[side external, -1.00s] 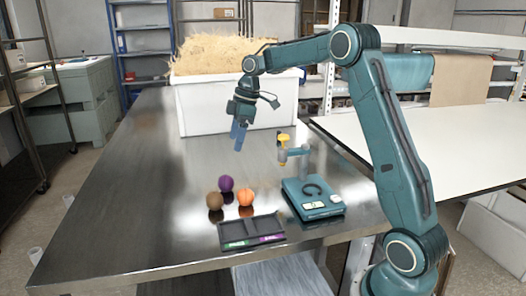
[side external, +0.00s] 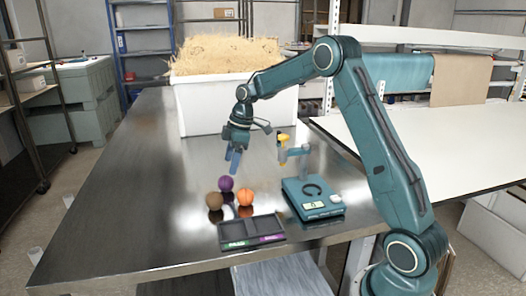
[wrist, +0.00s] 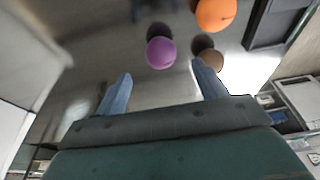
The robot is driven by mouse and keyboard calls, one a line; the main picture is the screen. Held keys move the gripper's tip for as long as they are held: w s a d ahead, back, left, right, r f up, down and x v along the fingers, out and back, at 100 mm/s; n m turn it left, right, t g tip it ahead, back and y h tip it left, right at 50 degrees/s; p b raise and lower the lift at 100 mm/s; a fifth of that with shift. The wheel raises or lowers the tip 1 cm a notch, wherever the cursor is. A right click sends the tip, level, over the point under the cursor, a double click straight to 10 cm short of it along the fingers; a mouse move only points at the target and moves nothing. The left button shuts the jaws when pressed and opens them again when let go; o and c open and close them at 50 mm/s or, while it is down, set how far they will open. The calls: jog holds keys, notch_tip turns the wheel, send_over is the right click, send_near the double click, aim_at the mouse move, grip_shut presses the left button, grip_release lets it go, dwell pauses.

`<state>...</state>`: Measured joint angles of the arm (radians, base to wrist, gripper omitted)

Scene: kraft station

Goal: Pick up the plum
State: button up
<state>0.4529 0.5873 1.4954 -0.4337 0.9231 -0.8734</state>
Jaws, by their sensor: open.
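The plum (side external: 226,184) is a round purple ball on the metal table. It touches or nearly touches a brown ball (side external: 214,200) and an orange ball (side external: 245,197) in the side view. My gripper (side external: 233,162) is open and empty, above and a little behind the plum. In the wrist view the plum (wrist: 161,52) lies beyond the gap between my two blue fingers (wrist: 163,90). The brown ball (wrist: 212,62) shows beyond the right fingertip and the orange ball (wrist: 215,14) at the top.
A dark two-part tray (side external: 252,233) with green and purple labels lies at the table's front. A white bin (side external: 236,108) of straw stands behind. The table's left side is clear.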

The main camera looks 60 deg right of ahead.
aim_at(227, 177)
jog(key=shift+w+a+f, duration=0.1)
jog(key=shift+a+f, duration=0.05)
jog(key=shift+f, duration=0.55)
jog(key=shift+x, duration=2.55)
jog(key=shift+a, duration=0.1)
jog(key=c, duration=1.1)
jog(key=shift+r, duration=0.2)
